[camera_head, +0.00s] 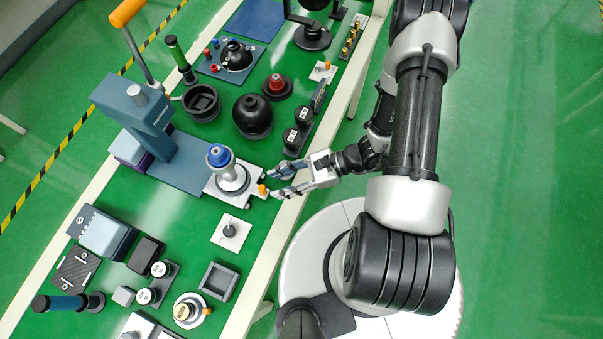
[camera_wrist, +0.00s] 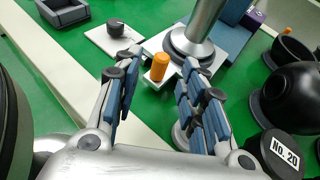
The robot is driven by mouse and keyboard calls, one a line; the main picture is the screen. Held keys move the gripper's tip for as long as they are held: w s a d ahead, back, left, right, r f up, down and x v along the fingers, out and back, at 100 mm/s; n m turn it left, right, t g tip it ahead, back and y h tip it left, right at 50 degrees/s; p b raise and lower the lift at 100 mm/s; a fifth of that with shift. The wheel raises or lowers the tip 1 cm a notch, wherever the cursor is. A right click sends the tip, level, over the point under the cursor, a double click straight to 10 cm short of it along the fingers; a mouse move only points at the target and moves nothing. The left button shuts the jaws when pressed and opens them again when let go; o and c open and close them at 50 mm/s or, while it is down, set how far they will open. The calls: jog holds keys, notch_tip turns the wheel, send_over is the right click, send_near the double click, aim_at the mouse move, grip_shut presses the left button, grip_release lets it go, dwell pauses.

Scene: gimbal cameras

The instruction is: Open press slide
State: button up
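The press (camera_head: 150,125) is blue-grey with an orange-tipped lever and stands on the green table. At its front is the pale slide plate (camera_head: 215,190), carrying a silver cylinder with a blue top (camera_head: 220,156). An orange knob (camera_head: 262,189) sits on the slide's near end. In the wrist view the knob (camera_wrist: 160,66) stands upright between my fingertips. My gripper (camera_head: 271,183) is open, with its fingers on either side of the knob; I cannot tell whether they touch it. The wrist view also shows both fingers apart (camera_wrist: 161,62).
A white plate with a black knob (camera_head: 230,230) lies just below the slide. The table's pale edge (camera_head: 275,240) runs under my gripper. Several fixtures crowd the lower left.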

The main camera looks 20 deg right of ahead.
jog(key=v, duration=0.6)
dwell(0.4)
jog(key=s+d+r+n+t+h, duration=0.1)
jog(key=r+n+h, duration=0.3)
jog(key=r, duration=0.7)
jog(key=s+d+r+n+t+h, duration=0.1)
jog(key=s+r+n+h, duration=0.1)
jog(key=r+n+h, duration=0.3)
jog(key=s+d+r+n+t+h, duration=0.1)
jog(key=r+n+h, duration=0.3)
jog(key=r+n, duration=0.6)
jog(key=w+v, duration=0.1)
jog(key=v, duration=0.6)
jog(key=shift+d, duration=0.25)
